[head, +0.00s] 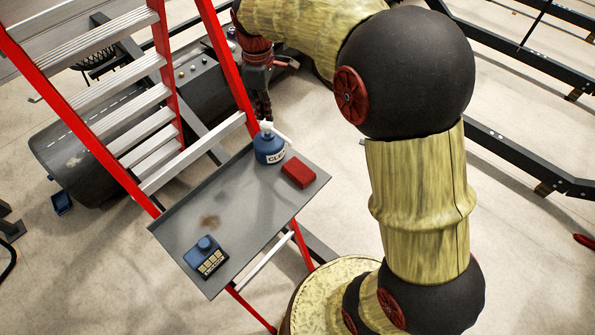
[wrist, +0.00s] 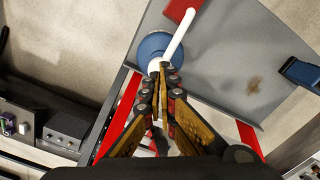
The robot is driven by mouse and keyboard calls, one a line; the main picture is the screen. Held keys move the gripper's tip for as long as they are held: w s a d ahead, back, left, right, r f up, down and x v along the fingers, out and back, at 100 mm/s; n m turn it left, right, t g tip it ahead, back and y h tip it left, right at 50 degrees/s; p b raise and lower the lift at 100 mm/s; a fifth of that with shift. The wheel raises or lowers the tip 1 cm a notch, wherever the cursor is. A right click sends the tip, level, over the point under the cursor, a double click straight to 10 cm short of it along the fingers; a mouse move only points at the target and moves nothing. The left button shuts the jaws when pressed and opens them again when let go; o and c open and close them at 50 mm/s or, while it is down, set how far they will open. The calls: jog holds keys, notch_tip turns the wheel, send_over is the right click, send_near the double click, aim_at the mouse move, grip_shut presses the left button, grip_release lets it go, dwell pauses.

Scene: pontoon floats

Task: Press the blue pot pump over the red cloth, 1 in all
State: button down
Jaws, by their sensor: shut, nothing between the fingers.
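The blue pot (head: 268,148) with a white pump top (head: 267,127) stands upright near the back right edge of the grey tray (head: 228,200) on the ladder. The folded red cloth (head: 298,172) lies just right of it. In the wrist view the blue pot (wrist: 150,46) is beyond my fingertips, its white spout (wrist: 180,32) reaching toward the red cloth (wrist: 180,10). My gripper (head: 262,110) is shut and empty, pointing down close to the pump top. In the wrist view its fingertips (wrist: 161,72) overlap the pump head; I cannot tell whether they touch.
A blue device with a keypad (head: 207,257) sits at the tray's front left. A red stepladder (head: 130,110) rises behind and left of the tray. A dark cylinder (head: 75,155) lies on the floor. The tray's middle is clear, with a brown stain.

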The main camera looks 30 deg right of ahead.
aim_at(267, 123)
jog(key=shift+f, duration=0.1)
jog(key=shift+f+b, duration=0.85)
jog(key=shift+f, duration=0.8)
jog(key=shift+r+p, duration=1.2)
jog(key=shift+r, duration=0.5)
notch_tip(267, 123, up, 6)
jog(key=p, duration=0.4)
jog(key=shift+m, duration=0.3)
